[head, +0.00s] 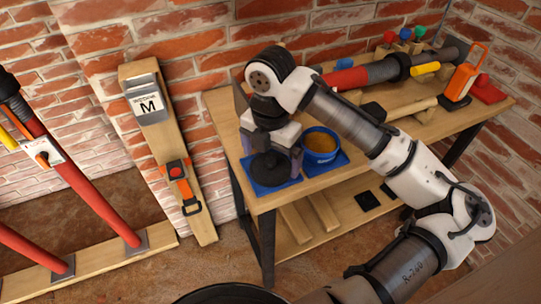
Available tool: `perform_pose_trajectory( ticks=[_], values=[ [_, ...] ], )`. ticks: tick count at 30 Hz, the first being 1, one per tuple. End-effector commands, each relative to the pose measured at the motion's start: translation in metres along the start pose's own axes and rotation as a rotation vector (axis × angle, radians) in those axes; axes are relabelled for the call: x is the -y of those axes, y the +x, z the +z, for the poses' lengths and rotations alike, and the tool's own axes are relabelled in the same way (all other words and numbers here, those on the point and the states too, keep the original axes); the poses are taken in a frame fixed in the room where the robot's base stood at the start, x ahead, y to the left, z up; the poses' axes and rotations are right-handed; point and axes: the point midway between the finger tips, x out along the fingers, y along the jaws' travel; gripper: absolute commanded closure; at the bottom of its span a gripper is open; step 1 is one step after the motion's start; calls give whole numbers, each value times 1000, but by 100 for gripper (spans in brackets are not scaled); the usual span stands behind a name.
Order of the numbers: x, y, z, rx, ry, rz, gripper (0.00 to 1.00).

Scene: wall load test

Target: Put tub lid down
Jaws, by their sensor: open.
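The tub lid (270,168) is a round black disc with a raised middle. It lies on a blue mat (258,189) at the left front corner of the wooden bench. My gripper (272,166) points down over the lid, open, with its fingers to either side of it. From this angle I cannot tell whether a finger touches the lid. The blue tub (320,157) stands uncovered just right of the gripper, with orange-brown contents showing. It is on a second blue mat (341,164).
A red and grey tool (361,76) lies along the bench's back. An orange-framed item (464,78) stands at the right. Red posts (85,186) and a wooden upright with an orange device (176,172) stand left of the bench. The lower shelf (290,243) holds black squares.

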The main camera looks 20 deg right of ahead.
Motion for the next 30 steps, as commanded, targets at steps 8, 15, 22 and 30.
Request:
perform_pose_trajectory(
  ticks=[8, 15, 22, 30],
  values=[
    [0, -63, 1, 6, 1, 0, 0],
    [0, -104, 1, 3, 1, 1, 0],
    [0, -118, 0, 1, 0, 2, 0],
    [0, -119, 0, 1, 0, 2, 0]
  ],
)
